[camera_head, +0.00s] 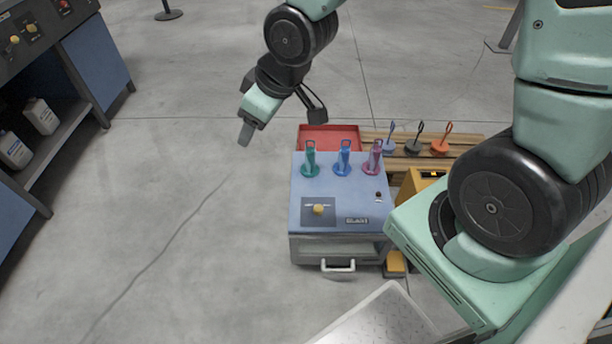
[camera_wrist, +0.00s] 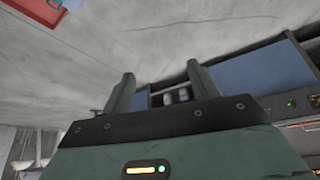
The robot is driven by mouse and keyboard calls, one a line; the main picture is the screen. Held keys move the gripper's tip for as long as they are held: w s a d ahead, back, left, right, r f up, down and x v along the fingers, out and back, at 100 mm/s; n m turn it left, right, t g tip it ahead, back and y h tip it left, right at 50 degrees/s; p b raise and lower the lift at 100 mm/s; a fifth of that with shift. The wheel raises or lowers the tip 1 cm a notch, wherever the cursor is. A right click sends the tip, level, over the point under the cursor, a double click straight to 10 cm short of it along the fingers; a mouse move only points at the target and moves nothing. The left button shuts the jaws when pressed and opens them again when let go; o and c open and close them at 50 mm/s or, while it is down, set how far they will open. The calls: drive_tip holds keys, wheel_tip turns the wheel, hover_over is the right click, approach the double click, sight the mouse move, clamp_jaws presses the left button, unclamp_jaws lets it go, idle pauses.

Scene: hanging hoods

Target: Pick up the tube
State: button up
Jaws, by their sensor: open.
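Three upright tube-like pieces with looped tops stand in a row on a blue-grey cabinet (camera_head: 300,190): a green one (camera_head: 310,160), a blue one (camera_head: 343,160) and a pink-purple one (camera_head: 374,160). I cannot tell which of them is the task's tube. My gripper (camera_head: 246,132) hangs in the air to the left of the cabinet and the row, apart from them. In the wrist view its two fingers (camera_wrist: 162,88) stand apart with nothing between them.
A red tray (camera_head: 330,138) lies behind the cabinet. Blue, black and orange looped pieces (camera_head: 413,144) stand on wooden slats to its right. A workbench with white bottles (camera_head: 40,116) is at the left. The floor between is clear.

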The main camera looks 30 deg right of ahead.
drive_tip(key=w+d+f+t+y+b, duration=0.1)
drive_tip(key=w+d+f+t+b, duration=0.2)
drive_tip(key=f, duration=0.4)
drive_tip(key=w+d+f+b, duration=0.3)
drive_tip(key=w+f+b, duration=0.2)
drive_tip(key=f, duration=0.1)
drive_tip(key=m+t+b, duration=0.5)
drive_tip(key=t+b, duration=0.5)
drive_tip(key=b, duration=0.9)
approach(307, 148)
wheel_tip(307, 148, up, 7)
drive_tip(key=w, duration=0.3)
drive_tip(key=f+b, duration=0.1)
drive_tip(key=f, duration=0.1)
drive_tip(key=f+b, duration=0.1)
drive_tip(key=f, duration=0.2)
drive_tip(key=f+b, duration=0.2)
drive_tip(key=shift+s+a+f, duration=0.15)
drive_tip(key=shift+a+f, duration=0.15)
drive_tip(key=shift+f, duration=0.05)
drive_tip(key=b+x, duration=0.3)
drive_tip(key=x, duration=0.3)
drive_tip(key=shift+w, duration=0.2)
drive_tip(key=shift+w+a+r, duration=0.1)
drive_tip(key=shift+w, duration=0.45)
clamp_jaws()
drive_tip(key=shift+r, duration=0.1)
